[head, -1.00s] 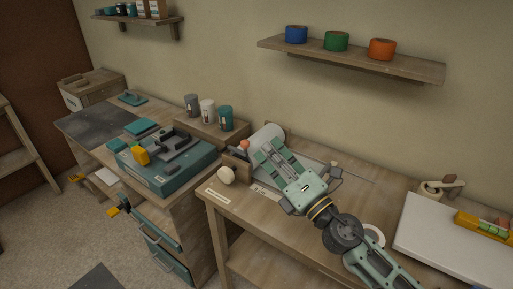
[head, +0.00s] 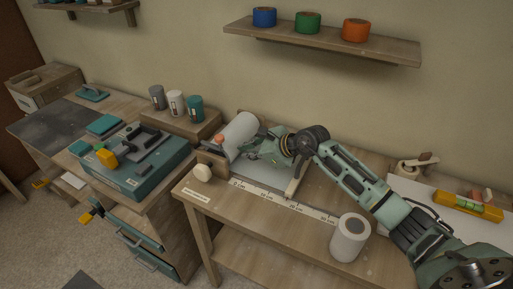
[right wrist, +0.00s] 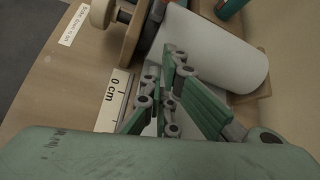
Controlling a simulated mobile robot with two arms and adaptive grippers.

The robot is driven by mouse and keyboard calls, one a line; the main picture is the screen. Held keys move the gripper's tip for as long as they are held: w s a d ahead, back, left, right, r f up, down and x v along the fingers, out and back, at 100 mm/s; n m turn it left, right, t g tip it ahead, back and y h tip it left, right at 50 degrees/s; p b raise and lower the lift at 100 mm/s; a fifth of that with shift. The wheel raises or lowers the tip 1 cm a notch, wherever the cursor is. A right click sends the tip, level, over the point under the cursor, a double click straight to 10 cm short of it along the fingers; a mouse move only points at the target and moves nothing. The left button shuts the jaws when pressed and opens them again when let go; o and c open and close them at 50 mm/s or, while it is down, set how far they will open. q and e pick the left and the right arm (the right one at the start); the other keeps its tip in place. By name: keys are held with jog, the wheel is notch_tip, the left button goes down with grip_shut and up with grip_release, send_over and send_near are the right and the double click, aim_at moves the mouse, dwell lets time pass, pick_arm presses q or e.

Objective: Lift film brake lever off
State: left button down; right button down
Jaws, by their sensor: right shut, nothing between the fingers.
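A lever with an orange knob (head: 219,139) stands at the left end of a white film roll (head: 240,131) in a wooden holder (head: 211,158). A cream round knob (head: 203,173) sits at the holder's front; it also shows in the right wrist view (right wrist: 103,13). I cannot tell for certain which part is the brake lever. My right gripper (head: 259,148) is at the roll's right side, low over the bench. In the right wrist view its fingers (right wrist: 167,92) are shut and empty, close beside the roll (right wrist: 210,52). The orange knob is not visible there. My left gripper is not in view.
A ruler strip (head: 275,199) runs along the bench (head: 250,218). A loose white roll (head: 350,237) stands at the front right. A teal case (head: 140,173) and three cups (head: 176,103) are to the left. A spirit level (head: 467,207) lies at right.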

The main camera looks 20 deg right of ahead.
jog(key=x, duration=0.3)
jog(key=shift+w+a, duration=0.15)
jog(key=shift+w, duration=0.1)
jog(key=r+p, duration=0.1)
jog(key=a+r+p, duration=0.1)
jog(key=shift+w+a+r+p, duration=0.2)
jog(key=shift+a+r+p, duration=0.1)
jog(key=shift+p, duration=0.1)
jog(key=shift+a+r, duration=0.1)
jog(key=shift+r, duration=0.2)
